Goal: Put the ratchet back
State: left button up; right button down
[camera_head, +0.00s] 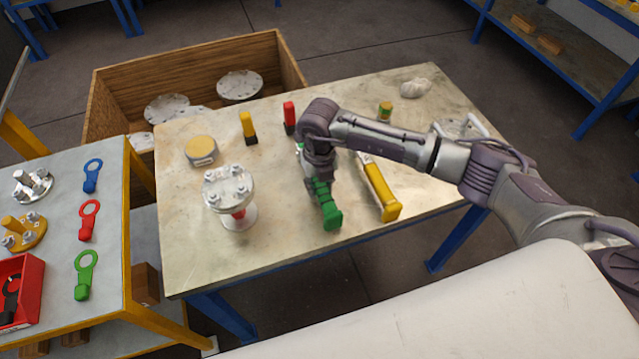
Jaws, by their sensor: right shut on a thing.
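The green-handled tool (329,211), which looks like the ratchet, is on or just above the worktable, its handle pointing toward the front edge. My right gripper (318,172) points down over it and is shut on it. The gripper hides the tool's middle, and only a bit of metal shows behind. I cannot tell whether the tool touches the table. My left gripper is not in view.
A yellow tool (380,190) lies close to the right of the green one. A flanged vessel (230,192) stands to the left. A yellow-topped round tin (200,150), a yellow-and-black item (248,127) and a red-and-black item (289,117) stand farther back. The table's front left is clear.

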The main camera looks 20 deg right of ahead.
jog(key=shift+f+b, duration=0.5)
jog(key=c, duration=0.7)
grip_release()
jog(key=shift+c, duration=0.2)
jog(key=o, duration=0.5)
jog(key=shift+r+p, duration=2.45)
jog(key=shift+r, duration=1.1)
jog(key=shift+s+f, duration=0.1)
